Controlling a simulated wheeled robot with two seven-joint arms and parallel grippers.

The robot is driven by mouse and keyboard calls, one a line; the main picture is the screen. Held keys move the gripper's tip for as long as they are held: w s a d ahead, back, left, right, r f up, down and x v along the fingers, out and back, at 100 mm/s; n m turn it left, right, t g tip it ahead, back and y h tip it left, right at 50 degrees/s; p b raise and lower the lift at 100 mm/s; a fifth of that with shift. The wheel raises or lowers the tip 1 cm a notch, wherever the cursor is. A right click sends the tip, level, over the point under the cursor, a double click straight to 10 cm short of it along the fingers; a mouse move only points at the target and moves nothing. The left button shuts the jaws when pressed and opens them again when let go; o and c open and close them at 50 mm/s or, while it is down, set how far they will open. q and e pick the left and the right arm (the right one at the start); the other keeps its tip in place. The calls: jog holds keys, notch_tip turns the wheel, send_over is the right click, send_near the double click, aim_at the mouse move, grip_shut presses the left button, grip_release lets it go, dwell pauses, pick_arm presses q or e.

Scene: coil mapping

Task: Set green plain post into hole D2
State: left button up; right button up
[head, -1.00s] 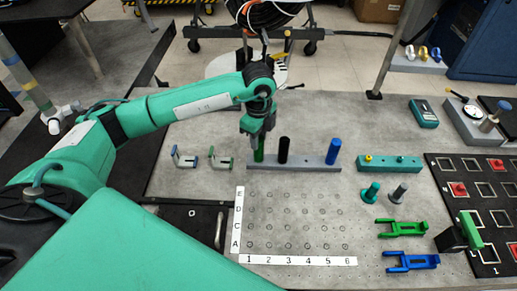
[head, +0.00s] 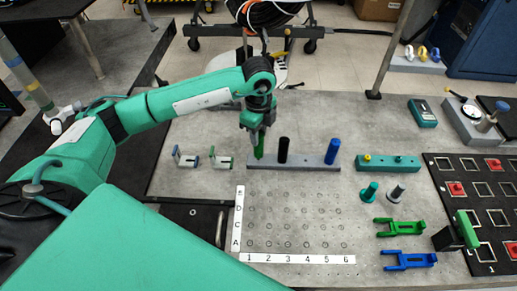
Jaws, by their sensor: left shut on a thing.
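The green plain post (head: 259,148) is upright at the left end of the grey rack (head: 310,167). My left gripper (head: 258,132) is shut on its upper part from above. Whether the post's foot is still seated in the rack or just clear of it, I cannot tell. The hole plate (head: 297,236) lies in front of the rack, with letters up its left side and numbers 1 to 6 along its front. Its holes look empty, hole D2 among them. My right gripper is not in view.
A black post (head: 284,150) and a blue post (head: 333,151) stand in the same rack. Two small clamps (head: 220,160) stand left of it. A teal block (head: 388,163), two flanged pegs (head: 369,191) and green and blue forks (head: 410,260) lie to the right.

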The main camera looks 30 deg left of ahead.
pick_arm(q)
jog(key=shift+r, duration=0.15)
jog(key=shift+r+p, duration=0.7)
jog(key=shift+r, duration=0.25)
jog(key=shift+r+p, duration=0.4)
jog(key=shift+r, duration=0.3)
